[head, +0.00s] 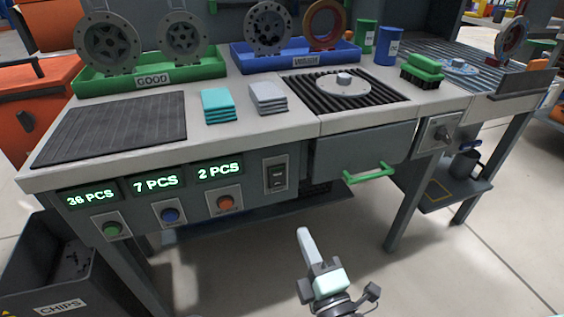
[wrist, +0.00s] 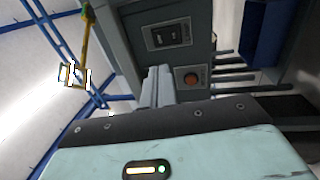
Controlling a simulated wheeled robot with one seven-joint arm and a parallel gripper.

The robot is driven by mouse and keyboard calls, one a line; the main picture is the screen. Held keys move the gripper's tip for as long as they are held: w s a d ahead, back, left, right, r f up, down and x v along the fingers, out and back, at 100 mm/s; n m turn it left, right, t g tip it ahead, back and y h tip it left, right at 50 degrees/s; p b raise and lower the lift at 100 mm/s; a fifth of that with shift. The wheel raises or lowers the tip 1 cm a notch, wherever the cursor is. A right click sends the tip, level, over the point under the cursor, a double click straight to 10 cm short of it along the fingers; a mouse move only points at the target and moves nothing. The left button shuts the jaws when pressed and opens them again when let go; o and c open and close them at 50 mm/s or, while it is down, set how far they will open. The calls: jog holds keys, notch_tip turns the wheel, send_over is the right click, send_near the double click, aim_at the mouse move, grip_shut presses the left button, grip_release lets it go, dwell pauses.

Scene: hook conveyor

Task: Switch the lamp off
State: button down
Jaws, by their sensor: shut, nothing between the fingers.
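A dark rocker switch (head: 276,174) sits in a grey plate on the bench's front panel, right of the red-orange button. In the wrist view the rocker switch (wrist: 168,36) shows above the fingers. No lamp is clearly seen in either view; which control belongs to it cannot be told. My gripper (head: 303,234) is shut and empty, in front of the bench, lower than the switch in the head picture and apart from it. In the wrist view my gripper's fingers (wrist: 156,86) point toward the panel, left of the red-orange button (wrist: 192,79).
Green, blue and red-orange buttons (head: 226,203) sit under lit counters (head: 219,170). A drawer with a green handle (head: 368,173) sticks out at right. A chips bin (head: 50,262) stands at lower left. The bench top carries trays with metal parts and cloths. Floor before the bench is open.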

aim_at(278, 174)
jog(key=shift+w, duration=0.1)
jog(key=b+x, duration=0.1)
jog(key=x, duration=1.2)
jog(key=shift+w+a, duration=0.15)
jog(key=shift+w, duration=0.1)
jog(key=shift+w+r, duration=0.1)
jog(key=shift+w, duration=0.05)
jog(key=shift+w+a+r+g+p, duration=0.1)
jog(key=shift+w+r+g+p, duration=0.15)
jog(key=shift+r+p, duration=0.35)
jog(key=shift+f, duration=0.45)
jog(key=shift+s, duration=0.15)
